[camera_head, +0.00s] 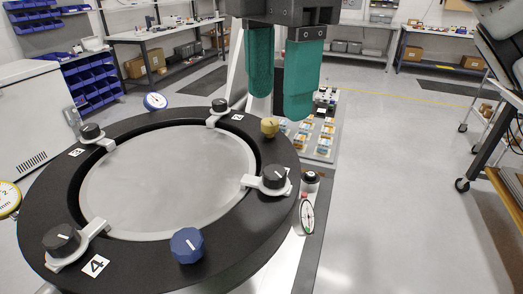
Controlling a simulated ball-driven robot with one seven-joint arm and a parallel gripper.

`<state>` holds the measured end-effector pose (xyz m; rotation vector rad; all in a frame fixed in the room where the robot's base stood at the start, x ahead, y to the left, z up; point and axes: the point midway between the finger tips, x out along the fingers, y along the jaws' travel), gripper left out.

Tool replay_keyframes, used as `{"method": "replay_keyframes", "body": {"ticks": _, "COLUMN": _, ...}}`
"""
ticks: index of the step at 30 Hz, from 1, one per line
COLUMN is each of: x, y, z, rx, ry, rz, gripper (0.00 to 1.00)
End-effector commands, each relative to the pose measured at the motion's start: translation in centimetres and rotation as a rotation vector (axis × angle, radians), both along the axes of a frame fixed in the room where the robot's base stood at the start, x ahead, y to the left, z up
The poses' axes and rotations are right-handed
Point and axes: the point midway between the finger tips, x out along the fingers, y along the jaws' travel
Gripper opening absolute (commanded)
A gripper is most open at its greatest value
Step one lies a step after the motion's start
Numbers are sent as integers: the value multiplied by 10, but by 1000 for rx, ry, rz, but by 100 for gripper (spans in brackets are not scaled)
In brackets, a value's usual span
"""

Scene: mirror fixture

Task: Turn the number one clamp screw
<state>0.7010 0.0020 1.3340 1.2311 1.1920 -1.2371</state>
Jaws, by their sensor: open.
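A black ring fixture (130,277) holds a round grey mirror disc (165,180). Black clamp screws on pale clamp arms sit around it: at the right (275,176), the far side (219,105), the left (91,131) and the near left (61,240). The near-left one has a plate (95,265) reading 4. Plates by the left and far screws are too small to read surely. No number shows beside the right screw, and I cannot read a 1 anywhere. My gripper (280,108), with two green fingers, is open and empty above the ring's far right side.
A gold knob (269,127) and a blue knob (187,245) stand on the ring. A board of small parts (318,140) lies behind. Open floor is at right.

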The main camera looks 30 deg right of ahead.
Motion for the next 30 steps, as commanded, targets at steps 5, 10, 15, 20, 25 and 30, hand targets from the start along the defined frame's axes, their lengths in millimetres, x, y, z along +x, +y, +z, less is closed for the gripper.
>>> {"method": "replay_keyframes", "body": {"ticks": 5, "x": 0, "y": 0, "z": -26, "rx": 3, "ry": 3, "rz": 2, "gripper": 59}}
{"method": "replay_keyframes", "body": {"ticks": 10, "x": 0, "y": 1, "z": -58, "rx": 4, "ry": 3, "rz": 3, "gripper": 59}}
{"method": "replay_keyframes", "body": {"ticks": 15, "x": 0, "y": 1, "z": -85, "rx": 4, "ry": 2, "rz": 2, "gripper": 59}}
{"method": "replay_keyframes", "body": {"ticks": 20, "x": 0, "y": 0, "z": -99, "rx": 4, "ry": 0, "rz": 1, "gripper": 59}}
{"method": "replay_keyframes", "body": {"ticks": 25, "x": 0, "y": 1, "z": -104, "rx": 3, "ry": -1, "rz": 1, "gripper": 59}}
{"method": "replay_keyframes", "body": {"ticks": 30, "x": 0, "y": 1, "z": -104, "rx": 3, "ry": -1, "rz": 0, "gripper": 59}}
